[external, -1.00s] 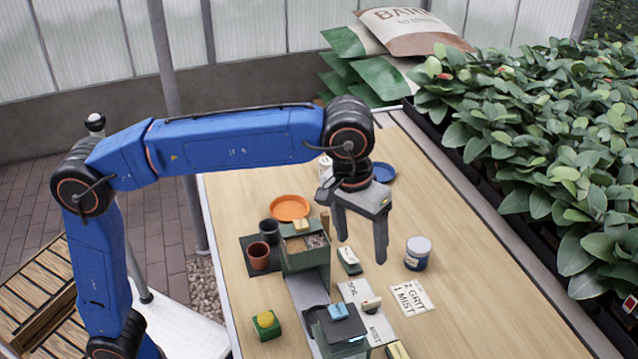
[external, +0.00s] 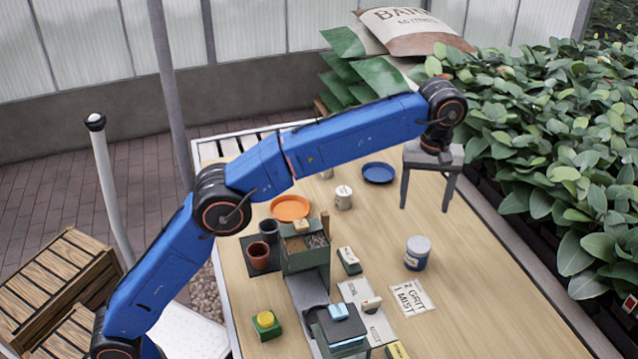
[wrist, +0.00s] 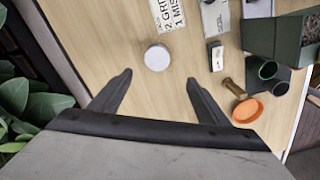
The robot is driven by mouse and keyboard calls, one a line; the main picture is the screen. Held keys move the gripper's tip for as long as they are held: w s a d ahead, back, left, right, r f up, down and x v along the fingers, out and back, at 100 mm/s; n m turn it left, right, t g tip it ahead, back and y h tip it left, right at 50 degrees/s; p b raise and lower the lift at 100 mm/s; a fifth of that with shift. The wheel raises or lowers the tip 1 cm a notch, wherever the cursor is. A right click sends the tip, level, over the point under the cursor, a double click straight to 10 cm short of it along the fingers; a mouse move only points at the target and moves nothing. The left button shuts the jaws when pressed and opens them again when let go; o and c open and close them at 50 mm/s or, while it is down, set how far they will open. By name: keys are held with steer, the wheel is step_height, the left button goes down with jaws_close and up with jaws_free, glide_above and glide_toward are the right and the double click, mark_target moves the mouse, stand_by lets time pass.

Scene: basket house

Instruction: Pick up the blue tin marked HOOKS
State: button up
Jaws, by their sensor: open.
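A small tin with a blue body and pale lid (external: 417,254) stands upright on the wooden table (external: 480,280), right of centre. Its marking is too small to read. In the wrist view, a round white top (wrist: 157,58), which seems to be this tin, lies just beyond the fingertips and between their lines. My gripper (external: 427,206) is open and empty, fingers down, above the table and behind the tin in the external view. The wrist view also shows my gripper (wrist: 158,77) with its fingers wide apart and nothing between them.
A card reading GRIT and MIST (external: 411,297) lies in front of the tin. A green box (external: 306,255) is at left. Leafy plants (external: 560,170) line the right edge.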

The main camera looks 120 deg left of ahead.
mark_target(417, 243)
step_height(417, 243, down, 12)
steer(key=shift+r, duration=0.1)
steer(key=shift+w+f, duration=0.2)
steer(key=shift+f, duration=1.15)
steer(key=shift+w+f, duration=0.2)
steer(key=shift+f, duration=1.1)
steer(key=c, duration=1.2)
